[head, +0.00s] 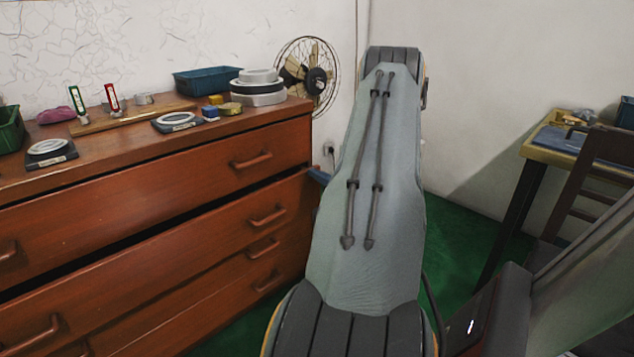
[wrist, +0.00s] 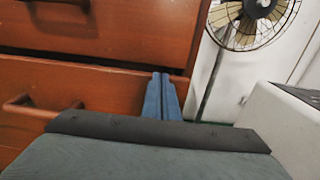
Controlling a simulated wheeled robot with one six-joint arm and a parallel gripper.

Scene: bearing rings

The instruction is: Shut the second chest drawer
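The reddish-brown wooden chest (head: 150,165) stands at the left in the head view. Its second drawer (head: 205,232) stands out a little from the chest, with a dark gap above its front. The drawer's right handle (head: 268,216) is free. In the wrist view the second drawer's front (wrist: 100,88) and its handle (wrist: 40,110) show at the left. My gripper (wrist: 162,85) has blue fingers close together, apparently with nothing between them. They are at the right end of this drawer front; I cannot tell whether they touch it. In the head view my arm hides most of the gripper.
The top drawer (head: 160,190) is above, with its own handle (head: 252,160). Dials, a blue tray (head: 207,80) and small items lie on the chest top. A fan (head: 308,72) stands behind the chest's right end. A table (head: 545,150) and chair (head: 600,165) are at the right.

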